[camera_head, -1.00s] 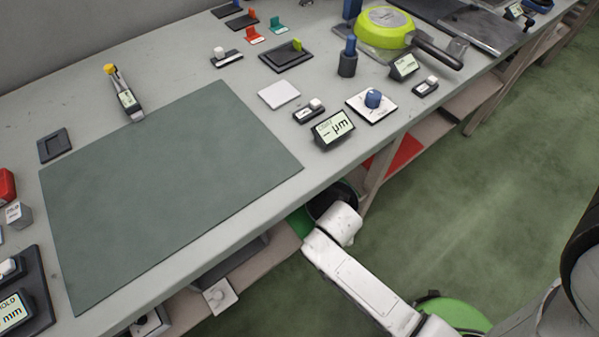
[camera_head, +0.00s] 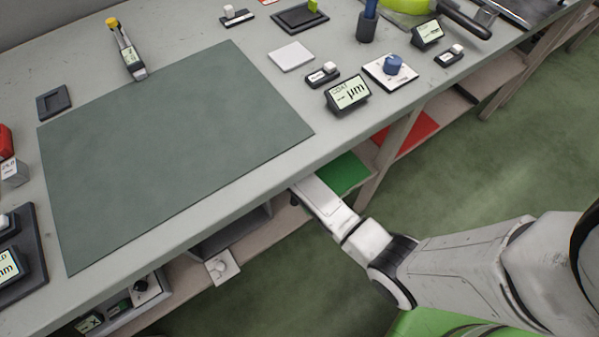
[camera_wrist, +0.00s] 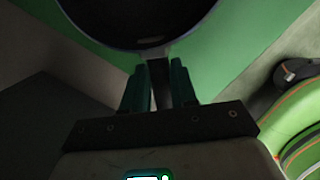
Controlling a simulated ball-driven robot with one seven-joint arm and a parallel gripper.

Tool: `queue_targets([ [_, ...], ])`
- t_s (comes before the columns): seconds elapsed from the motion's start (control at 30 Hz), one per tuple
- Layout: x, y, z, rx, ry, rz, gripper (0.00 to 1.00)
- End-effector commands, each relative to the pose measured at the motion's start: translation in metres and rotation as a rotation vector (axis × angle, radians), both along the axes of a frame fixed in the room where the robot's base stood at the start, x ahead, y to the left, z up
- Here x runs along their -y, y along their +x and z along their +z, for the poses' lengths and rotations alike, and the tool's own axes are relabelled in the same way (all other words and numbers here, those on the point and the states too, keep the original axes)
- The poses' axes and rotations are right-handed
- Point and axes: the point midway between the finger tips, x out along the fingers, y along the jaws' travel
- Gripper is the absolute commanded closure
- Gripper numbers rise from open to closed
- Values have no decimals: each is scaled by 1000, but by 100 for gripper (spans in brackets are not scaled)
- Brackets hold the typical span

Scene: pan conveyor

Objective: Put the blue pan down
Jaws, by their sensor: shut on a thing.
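In the wrist view, my gripper (camera_wrist: 160,85) is shut on the handle of a pan. The pan (camera_wrist: 140,22) fills the top middle and looks nearly black inside, with a thin bluish rim; its top is cut off. Behind it is a green surface (camera_wrist: 220,55); I cannot tell whether the pan touches it. In the head view, my arm reaches under the front edge of the workbench (camera_head: 225,200), so my gripper and the pan are hidden there.
On the lower shelf lie a green mat (camera_head: 342,173) and a red mat (camera_head: 405,132). A bench leg (camera_head: 385,150) stands between them. A grey-green mat (camera_head: 170,145) on the bench top is bare. A lime pan (camera_head: 405,5) sits at the top right.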

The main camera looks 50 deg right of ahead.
Motion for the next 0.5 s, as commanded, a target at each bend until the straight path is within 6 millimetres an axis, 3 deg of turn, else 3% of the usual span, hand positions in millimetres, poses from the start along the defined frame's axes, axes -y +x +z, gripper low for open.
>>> queue_targets([
  [0.1, 4, 12, 1, 4, -3, 0, 100],
  [0.3, 3, 8, -33, -1, -1, 1, 100],
  [0.5, 2, 7, -35, -1, -1, 1, 100],
])
